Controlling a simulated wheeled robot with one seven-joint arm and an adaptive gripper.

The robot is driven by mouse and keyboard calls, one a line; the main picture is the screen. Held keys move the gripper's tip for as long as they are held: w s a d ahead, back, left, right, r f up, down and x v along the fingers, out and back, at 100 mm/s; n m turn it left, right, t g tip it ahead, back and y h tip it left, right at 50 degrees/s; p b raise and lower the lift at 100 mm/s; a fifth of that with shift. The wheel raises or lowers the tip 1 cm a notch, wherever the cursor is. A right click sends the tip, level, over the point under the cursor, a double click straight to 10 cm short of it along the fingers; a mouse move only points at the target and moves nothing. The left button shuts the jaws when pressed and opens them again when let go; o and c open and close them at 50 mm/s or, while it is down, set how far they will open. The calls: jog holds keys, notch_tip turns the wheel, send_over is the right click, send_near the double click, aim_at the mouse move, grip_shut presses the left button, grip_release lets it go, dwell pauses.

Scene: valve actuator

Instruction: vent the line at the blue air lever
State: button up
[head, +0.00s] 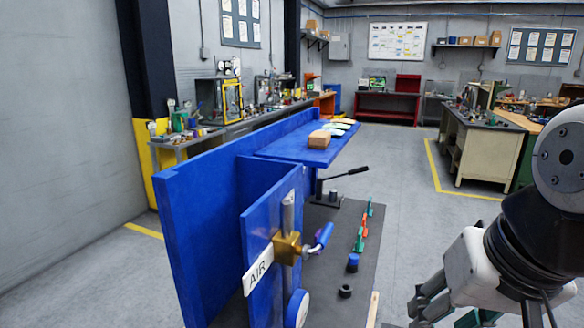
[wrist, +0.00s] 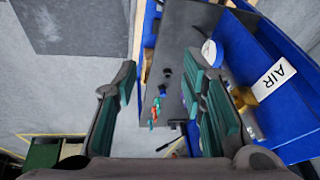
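The blue air lever (head: 322,237) sticks out to the right and slightly up from a brass valve body (head: 287,248) on a blue panel. A white AIR label (head: 258,270) is beside the valve; the label also shows in the wrist view (wrist: 274,78). The brass body shows there behind my right finger (wrist: 243,98), which hides most or all of the lever. My gripper (head: 440,306) is at the lower right of the head view, apart from the lever. In the wrist view its green-padded fingers are spread (wrist: 160,80), with nothing between them.
A dark bench top (head: 340,225) holds a black-handled lever (head: 345,174), small coloured parts (head: 361,235) and a blue-topped piece (head: 352,262). A blue shelf (head: 300,148) carries a brown block. A white round gauge-like disc (head: 298,308) is below the valve.

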jog(key=shift+s+d+r+n+t+h, duration=0.4)
jog(key=shift+d+r+n+t, duration=0.3)
jog(key=shift+n, duration=0.5)
